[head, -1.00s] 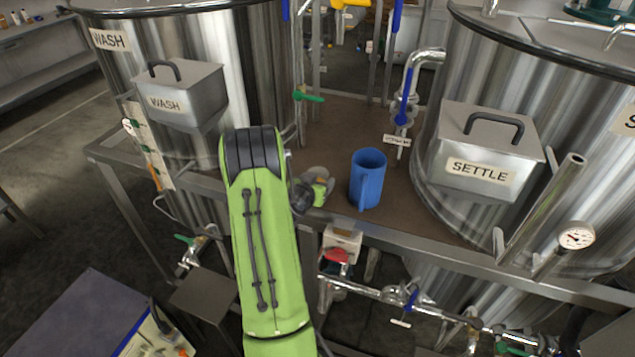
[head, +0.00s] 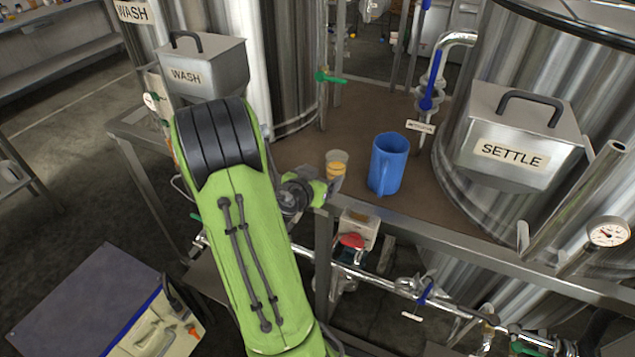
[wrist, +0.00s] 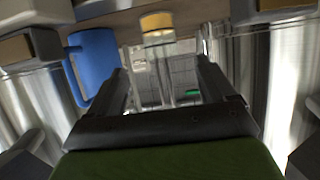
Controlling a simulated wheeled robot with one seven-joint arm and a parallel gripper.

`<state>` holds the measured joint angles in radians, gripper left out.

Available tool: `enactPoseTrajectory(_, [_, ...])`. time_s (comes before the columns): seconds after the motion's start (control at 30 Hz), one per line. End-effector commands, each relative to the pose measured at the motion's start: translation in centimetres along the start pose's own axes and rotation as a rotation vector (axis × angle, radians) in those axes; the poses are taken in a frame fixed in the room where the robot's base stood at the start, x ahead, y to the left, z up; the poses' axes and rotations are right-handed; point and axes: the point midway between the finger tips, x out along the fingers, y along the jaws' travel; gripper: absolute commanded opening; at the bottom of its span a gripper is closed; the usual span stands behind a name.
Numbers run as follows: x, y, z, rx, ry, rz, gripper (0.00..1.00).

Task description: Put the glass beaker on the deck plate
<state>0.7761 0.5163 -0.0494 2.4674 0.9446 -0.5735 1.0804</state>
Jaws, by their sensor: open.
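The glass beaker (head: 337,168) is a small clear cup with amber contents. It appears upright on the brown deck plate (head: 290,152), near its front edge and left of the blue jug. My gripper (head: 319,191) is low at that edge, just in front of and left of the beaker; my arm hides part of it. In the wrist view the beaker (wrist: 157,24) shows at the top, beyond the gap between the open fingers of my gripper (wrist: 162,68). The fingers look clear of it.
The WASH box (head: 203,70) and tank are left, the SETTLE box (head: 520,130) and tank right. A metal rail (head: 430,232) and pipes run along the front.

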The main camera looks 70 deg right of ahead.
Motion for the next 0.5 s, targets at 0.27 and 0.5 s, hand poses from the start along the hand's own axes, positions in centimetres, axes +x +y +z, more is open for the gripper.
enactPoseTrajectory(0.27, [-0.4,0.0,-0.1,0.0,0.0,0.001,0.83])
enactPoseTrajectory(0.5, [-7.9,-4.9,-0.2,-0.03,-0.171,-0.126,0.83])
